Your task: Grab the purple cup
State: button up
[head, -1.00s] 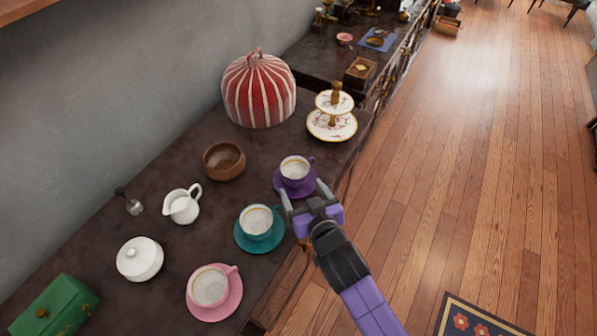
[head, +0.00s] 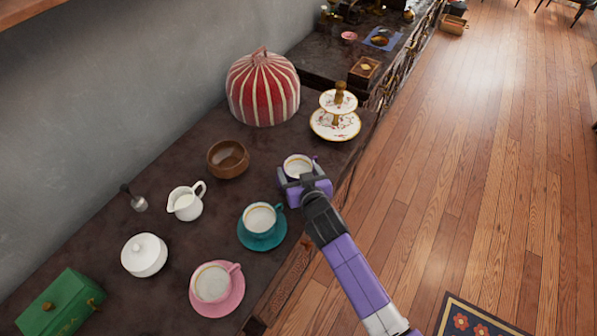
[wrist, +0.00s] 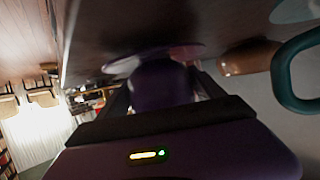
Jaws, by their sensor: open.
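The purple cup (head: 298,164) stands near the counter's front edge, with its pale inside showing. My gripper (head: 298,177) is open at its near side and hides most of its body and the saucer under it. In the wrist view, which is upside down, the purple cup (wrist: 160,87) shows dark between the two spread fingers. I cannot tell whether either finger touches it.
A teal cup (head: 260,218) on its saucer stands close by, nearer to me; its handle (wrist: 283,75) looms in the wrist view. A pink cup (head: 212,284), a wooden bowl (head: 228,160), a white creamer (head: 185,204) and a tiered stand (head: 335,123) are around.

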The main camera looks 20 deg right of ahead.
jog(key=c, duration=1)
jog(key=shift+c, duration=0.4)
jog(key=shift+r, duration=0.15)
